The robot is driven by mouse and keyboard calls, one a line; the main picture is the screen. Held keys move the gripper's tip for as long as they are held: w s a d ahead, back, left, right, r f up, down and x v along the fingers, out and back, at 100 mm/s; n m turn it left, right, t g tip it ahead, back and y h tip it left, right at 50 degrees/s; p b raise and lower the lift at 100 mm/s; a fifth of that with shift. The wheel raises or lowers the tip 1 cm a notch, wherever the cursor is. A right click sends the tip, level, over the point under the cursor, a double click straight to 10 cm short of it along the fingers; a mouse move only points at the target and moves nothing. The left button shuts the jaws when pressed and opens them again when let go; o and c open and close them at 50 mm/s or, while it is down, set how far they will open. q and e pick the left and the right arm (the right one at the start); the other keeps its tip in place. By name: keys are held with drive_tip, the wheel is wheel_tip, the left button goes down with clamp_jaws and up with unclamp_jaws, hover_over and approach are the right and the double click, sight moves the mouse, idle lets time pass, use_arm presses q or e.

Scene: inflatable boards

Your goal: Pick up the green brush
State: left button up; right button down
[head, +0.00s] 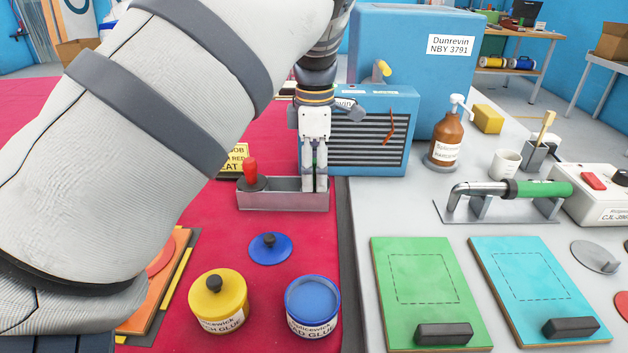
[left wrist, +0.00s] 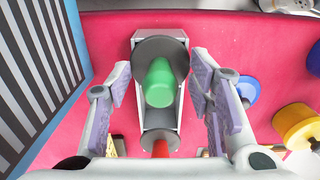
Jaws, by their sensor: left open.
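The green brush (left wrist: 160,82) shows in the left wrist view, its green handle pointing up from a dark round base in a grey tray (head: 285,201). My left gripper (head: 315,187) is over the right end of this tray, pointing down. In the left wrist view my open left gripper (left wrist: 160,90) has one finger on each side of the green handle, with gaps on both sides. In the head view the gripper hides the green brush. A red brush (head: 250,174) stands at the tray's left end. My right gripper is not in view.
A blue machine with a black grille (head: 370,140) stands close behind the tray. A blue lid (head: 270,249), a yellow glue pot (head: 218,300) and a blue glue pot (head: 312,306) are in front. Green (head: 425,285) and cyan boards (head: 535,285) lie to the right.

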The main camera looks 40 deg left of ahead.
use_arm(q)
clamp_jaws()
wheel_tip(320, 180, up, 10)
drive_tip(key=shift+r, duration=0.1)
drive_tip(key=c, duration=0.8)
unclamp_jaws()
clamp_jaws()
